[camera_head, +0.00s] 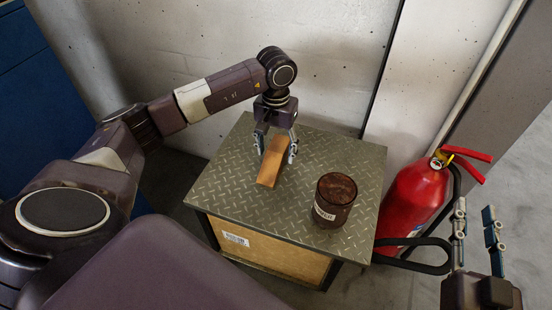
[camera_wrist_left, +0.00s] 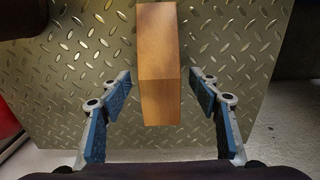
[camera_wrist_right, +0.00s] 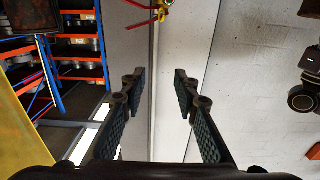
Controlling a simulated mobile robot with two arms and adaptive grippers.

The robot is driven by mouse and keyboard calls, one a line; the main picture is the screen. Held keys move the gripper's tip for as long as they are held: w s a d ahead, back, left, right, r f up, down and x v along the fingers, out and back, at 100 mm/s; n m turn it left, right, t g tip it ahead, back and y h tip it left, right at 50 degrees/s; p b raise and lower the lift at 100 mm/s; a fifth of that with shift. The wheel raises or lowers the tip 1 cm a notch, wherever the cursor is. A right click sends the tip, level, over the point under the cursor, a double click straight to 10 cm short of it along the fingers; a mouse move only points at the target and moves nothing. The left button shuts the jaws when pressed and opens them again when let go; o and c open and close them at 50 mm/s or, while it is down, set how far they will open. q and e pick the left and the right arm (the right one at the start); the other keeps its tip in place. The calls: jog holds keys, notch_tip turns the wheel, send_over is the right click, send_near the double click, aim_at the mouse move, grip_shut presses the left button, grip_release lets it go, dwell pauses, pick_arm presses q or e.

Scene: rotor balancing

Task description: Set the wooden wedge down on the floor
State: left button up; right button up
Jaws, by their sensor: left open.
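The wooden wedge (camera_head: 271,163) lies on the diamond-plate top of a small table (camera_head: 225,180). My left gripper (camera_head: 275,150) is over the wedge, pointing down, with a finger on each side of it. In the left wrist view the wedge (camera_wrist_left: 159,60) sits between the open fingers (camera_wrist_left: 160,100), with a gap on both sides. The fingers do not touch it. My right gripper (camera_head: 475,228) is at the right, away from the table, open and empty; in the right wrist view its fingers (camera_wrist_right: 160,88) are apart with nothing between them.
A dark red-brown labelled jar (camera_head: 334,200) stands on the table, right of the wedge. A red fire extinguisher (camera_head: 413,203) stands on the floor right of the table, near my right gripper. A wall (camera_head: 335,50) is behind. Some bare floor (camera_head: 395,290) shows at the front right.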

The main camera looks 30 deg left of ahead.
pick_arm(q)
jog(key=shift+f, duration=0.6)
jog(key=c, duration=1.5)
pick_arm(e)
notch_tip(320, 180, up, 2)
jog(key=shift+a+t, duration=0.1)
jog(key=shift+t, duration=0.2)
pick_arm(q)
jog(key=shift+r, duration=0.1)
